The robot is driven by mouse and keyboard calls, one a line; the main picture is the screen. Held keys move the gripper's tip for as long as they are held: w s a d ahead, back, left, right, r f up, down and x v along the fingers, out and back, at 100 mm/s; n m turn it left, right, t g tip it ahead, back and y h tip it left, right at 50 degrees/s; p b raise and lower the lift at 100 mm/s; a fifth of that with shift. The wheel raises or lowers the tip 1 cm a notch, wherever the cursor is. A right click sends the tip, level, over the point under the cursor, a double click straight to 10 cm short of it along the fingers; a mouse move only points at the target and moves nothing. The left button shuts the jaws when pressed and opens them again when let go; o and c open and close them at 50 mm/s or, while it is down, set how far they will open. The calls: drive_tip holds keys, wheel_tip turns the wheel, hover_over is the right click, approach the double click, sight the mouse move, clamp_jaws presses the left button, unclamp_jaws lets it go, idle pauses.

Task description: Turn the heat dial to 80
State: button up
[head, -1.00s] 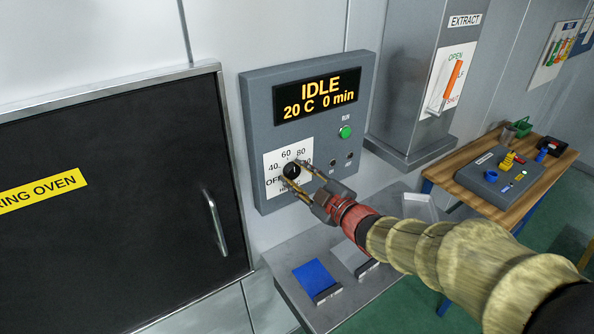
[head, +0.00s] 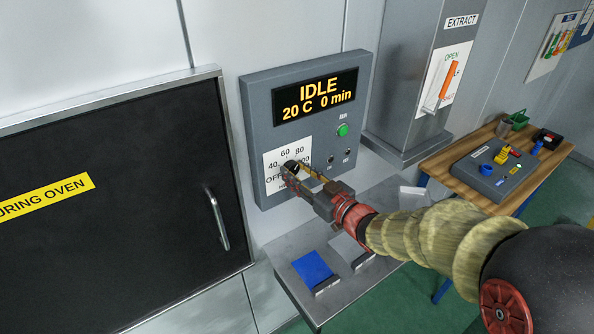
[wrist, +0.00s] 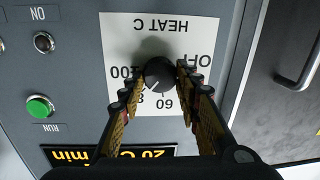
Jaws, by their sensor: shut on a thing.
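The heat dial is a round black knob (wrist: 158,70) on a white scale plate (head: 274,188) marked OFF, 40, 60, 80 and 100. My gripper (wrist: 158,81) is shut on the knob, with one finger on each side of its rim in the wrist view. The scale appears upside down there. The knob's pale pointer mark aims down and left, between 60 and the partly hidden 80, nearer the 80 side. In the head view my gripper (head: 293,172) covers much of the knob and part of the scale. The display (head: 314,95) reads IDLE, 20 C, 0 min.
A green RUN button (head: 342,130) and small dark indicators (head: 331,159) sit right of the dial. The oven door handle (head: 219,222) is to the left. A metal shelf (head: 290,249) with a blue pad (head: 312,269) lies below my gripper.

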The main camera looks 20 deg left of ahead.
drive_tip(key=shift+f, duration=0.1)
idle(0.4)
drive_tip(key=o, duration=1.2)
drive_tip(key=shift+c, duration=0.2)
drive_tip(key=v, duration=1.2)
drive_tip(key=shift+w, duration=0.1)
